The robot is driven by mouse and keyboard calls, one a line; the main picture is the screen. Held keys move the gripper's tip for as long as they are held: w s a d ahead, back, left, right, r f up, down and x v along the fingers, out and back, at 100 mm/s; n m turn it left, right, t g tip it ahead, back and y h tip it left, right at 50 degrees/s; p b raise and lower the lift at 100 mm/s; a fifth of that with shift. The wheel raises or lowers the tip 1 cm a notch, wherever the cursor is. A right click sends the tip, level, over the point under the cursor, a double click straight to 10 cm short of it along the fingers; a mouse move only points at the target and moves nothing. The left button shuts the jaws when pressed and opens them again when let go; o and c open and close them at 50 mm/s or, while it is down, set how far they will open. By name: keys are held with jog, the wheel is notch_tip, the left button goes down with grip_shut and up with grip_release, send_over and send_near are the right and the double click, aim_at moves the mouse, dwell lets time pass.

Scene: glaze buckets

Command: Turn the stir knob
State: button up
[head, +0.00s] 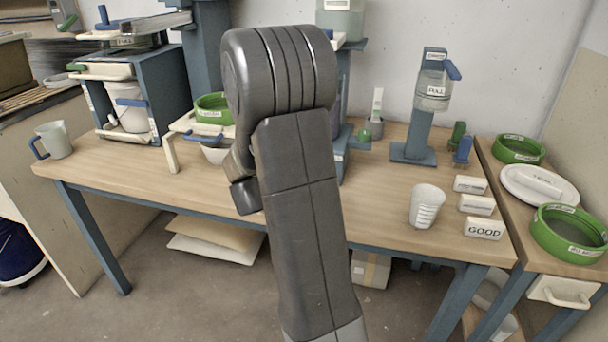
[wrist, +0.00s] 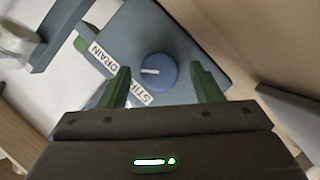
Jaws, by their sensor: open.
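The stir knob (wrist: 158,71) is a round blue knob with a white pointer line, set on a blue-grey panel (wrist: 195,45) in the wrist view. White labels reading STIR (wrist: 133,96) and DRAIN (wrist: 103,56) lie to its left. My gripper (wrist: 161,80) is open, with its green fingers on either side of the knob in the picture. The fingers look apart from the knob; the exact depth gap cannot be told. In the head view my arm hides the gripper and the knob.
The workbench (head: 385,190) holds a blue frame with a white bucket (head: 133,112), a green sieve (head: 213,108), a blue stand (head: 415,140) with a jar, a white cup (head: 426,206) and several labelled blocks. Clear bench lies at the front left.

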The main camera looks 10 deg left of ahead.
jog(key=c, duration=1)
jog(key=shift+r+p, duration=0.15)
jog(key=shift+p, duration=0.25)
